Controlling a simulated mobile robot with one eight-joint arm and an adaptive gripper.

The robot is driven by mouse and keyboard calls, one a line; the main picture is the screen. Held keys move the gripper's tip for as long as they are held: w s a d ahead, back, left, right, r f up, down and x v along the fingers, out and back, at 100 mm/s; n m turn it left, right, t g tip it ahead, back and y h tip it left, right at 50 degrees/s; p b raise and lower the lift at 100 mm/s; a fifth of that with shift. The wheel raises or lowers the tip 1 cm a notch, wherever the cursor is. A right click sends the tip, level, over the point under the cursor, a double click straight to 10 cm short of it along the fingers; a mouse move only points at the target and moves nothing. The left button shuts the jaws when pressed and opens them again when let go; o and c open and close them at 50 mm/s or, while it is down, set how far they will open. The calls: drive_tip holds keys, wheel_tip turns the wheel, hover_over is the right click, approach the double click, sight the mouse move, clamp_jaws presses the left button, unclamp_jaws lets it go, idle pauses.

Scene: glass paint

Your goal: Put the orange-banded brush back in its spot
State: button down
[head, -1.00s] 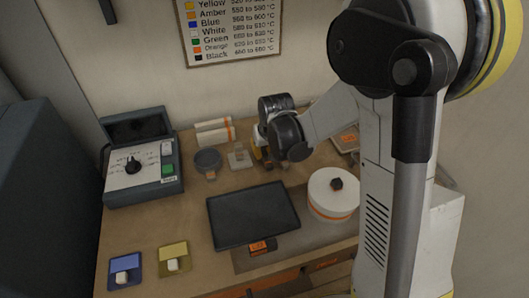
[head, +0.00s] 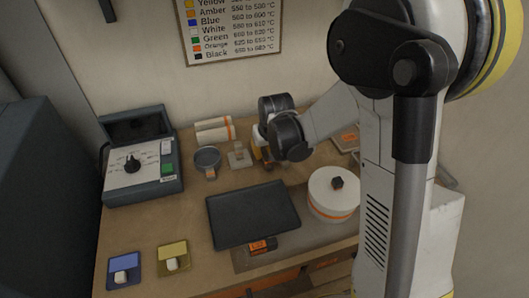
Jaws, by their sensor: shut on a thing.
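My gripper (head: 262,152) is low over the back of the bench, just right of a small pale stand (head: 240,156). My wrist hides most of it. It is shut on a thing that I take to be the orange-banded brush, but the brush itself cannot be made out. A round grey dish (head: 207,157) with an orange tag stands left of the stand. I cannot tell which of these is the brush's spot.
Two white rolls (head: 214,131) with orange bands lie at the back. A dark tray (head: 252,217) fills the middle, with a white round container (head: 332,194) to its right. A control box (head: 142,170) stands left. Blue (head: 124,270) and yellow (head: 173,257) pads lie in front.

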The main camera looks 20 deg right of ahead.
drive_tip(key=c, duration=1.4)
unclamp_jaws()
